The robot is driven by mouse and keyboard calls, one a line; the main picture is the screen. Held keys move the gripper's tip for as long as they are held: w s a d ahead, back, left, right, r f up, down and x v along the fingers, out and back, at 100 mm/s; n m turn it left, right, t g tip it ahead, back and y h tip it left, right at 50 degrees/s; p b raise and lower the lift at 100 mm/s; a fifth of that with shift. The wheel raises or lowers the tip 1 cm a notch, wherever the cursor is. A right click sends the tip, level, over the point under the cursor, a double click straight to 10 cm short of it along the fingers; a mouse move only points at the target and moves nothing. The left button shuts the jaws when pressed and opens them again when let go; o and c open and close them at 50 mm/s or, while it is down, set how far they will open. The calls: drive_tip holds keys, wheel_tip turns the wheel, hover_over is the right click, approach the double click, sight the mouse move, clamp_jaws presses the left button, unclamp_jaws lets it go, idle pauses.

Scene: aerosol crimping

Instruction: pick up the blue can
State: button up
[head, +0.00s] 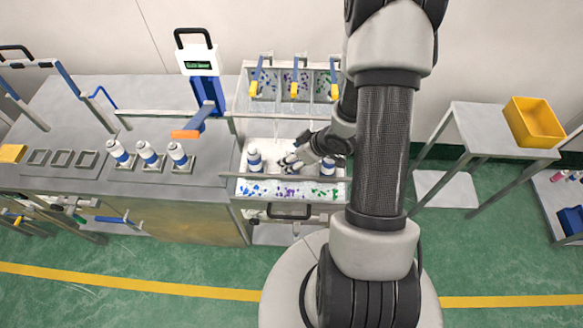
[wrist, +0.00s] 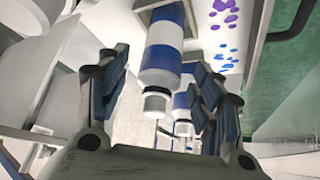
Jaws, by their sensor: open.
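A white can with blue bands and a grey cap (wrist: 164,48) is in the upper middle of the wrist view, beyond and between my fingers. A second blue-banded can (wrist: 184,104) shows farther off, partly behind the right finger. In the head view, a blue-banded can (head: 254,159) stands in the middle station, left of my gripper (head: 285,161). Another (head: 328,166) is partly hidden by my arm. My gripper is open, its fingers spread wide in the wrist view (wrist: 160,92). Nothing is visibly held.
Several similar cans (head: 148,155) stand on the grey bench at left, beside a blue stand with an orange arm (head: 187,134). Bins with yellow-handled levers (head: 294,84) are behind. A yellow box (head: 534,122) is at right.

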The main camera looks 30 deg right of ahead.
drive_tip(key=b+x, duration=0.1)
drive_tip(key=x, duration=0.4)
drive_tip(key=shift+w+a+b, duration=0.1)
drive_tip(key=shift+w+b, duration=0.1)
drive_tip(key=shift+b, duration=0.2)
drive_tip(key=shift+c, duration=0.6)
drive_tip(key=c, duration=1.1)
drive_tip(key=shift+r, duration=0.15)
